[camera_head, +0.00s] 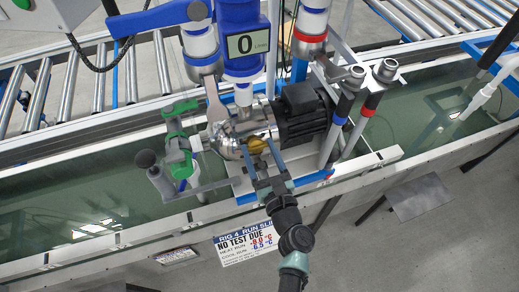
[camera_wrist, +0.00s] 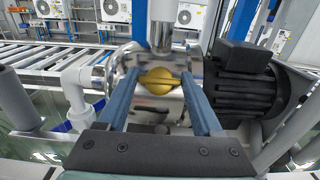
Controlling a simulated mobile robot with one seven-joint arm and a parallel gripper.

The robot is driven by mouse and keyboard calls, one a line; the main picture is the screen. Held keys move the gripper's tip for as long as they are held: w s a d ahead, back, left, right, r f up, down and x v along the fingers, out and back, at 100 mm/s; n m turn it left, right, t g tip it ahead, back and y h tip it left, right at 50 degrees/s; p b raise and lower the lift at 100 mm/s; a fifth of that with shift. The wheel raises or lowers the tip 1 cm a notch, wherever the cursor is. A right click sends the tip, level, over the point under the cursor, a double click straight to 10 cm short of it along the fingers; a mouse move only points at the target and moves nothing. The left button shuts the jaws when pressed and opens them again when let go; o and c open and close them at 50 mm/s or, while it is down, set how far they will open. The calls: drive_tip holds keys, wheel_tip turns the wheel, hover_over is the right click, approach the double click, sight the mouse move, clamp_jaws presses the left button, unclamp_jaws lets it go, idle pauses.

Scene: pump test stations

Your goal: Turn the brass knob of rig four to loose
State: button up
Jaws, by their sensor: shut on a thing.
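The brass knob (camera_head: 257,145) sits on the front of the polished pump body (camera_head: 228,140) of rig four. It also shows in the wrist view as a round yellow knob with a crossbar (camera_wrist: 159,81), the bar lying about level. My gripper (camera_head: 258,158) reaches up from below, and its two blue fingers stand on either side of the knob. In the wrist view my gripper (camera_wrist: 160,85) is shut on the knob, fingertips at the bar's ends. The sign of rig four (camera_head: 248,242) hangs below, reading "NO TEST DUE". Any loose or tight marking is not visible.
A black finned motor (camera_head: 302,113) is right of the pump. A green-handled valve (camera_head: 179,140) stands at its left. A blue meter reading 0 (camera_head: 248,44) is above. Water tanks (camera_head: 80,195) lie behind the white front rail (camera_head: 130,235). Open floor lies in front.

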drive_tip(key=shift+n+y, duration=0.3)
drive_tip(key=shift+n, duration=0.1)
drive_tip(key=n+g+y+b, duration=0.1)
drive_tip(key=n, duration=0.2)
drive_tip(key=n+g+y+b, duration=0.1)
drive_tip(key=n, duration=0.2)
drive_tip(key=shift+f+y, duration=0.1)
drive_tip(key=shift+y, duration=0.2)
drive_tip(key=n+g+y, duration=0.1)
drive_tip(key=n, duration=0.2)
drive_tip(key=n+g+b, duration=0.1)
drive_tip(key=n, duration=0.1)
drive_tip(key=shift+w+d+n+g+y, duration=0.1)
drive_tip(key=shift+n+g+y, duration=0.2)
drive_tip(key=shift+n+y, duration=0.1)
drive_tip(key=n+g, duration=0.2)
drive_tip(key=n, duration=0.3)
drive_tip(key=shift+r+g+b, duration=0.25)
drive_tip(key=shift+g+b, duration=0.05)
drive_tip(key=shift+g, duration=0.1)
drive_tip(key=shift+n+g+p, duration=0.3)
drive_tip(key=shift+n+g, duration=0.6)
drive_tip(key=shift+n, duration=1)
drive_tip(key=o, duration=1.4)
drive_tip(key=shift+h, duration=0.3)
drive_tip(key=shift+c, duration=0.2)
drive_tip(key=shift+d+r, duration=0.1)
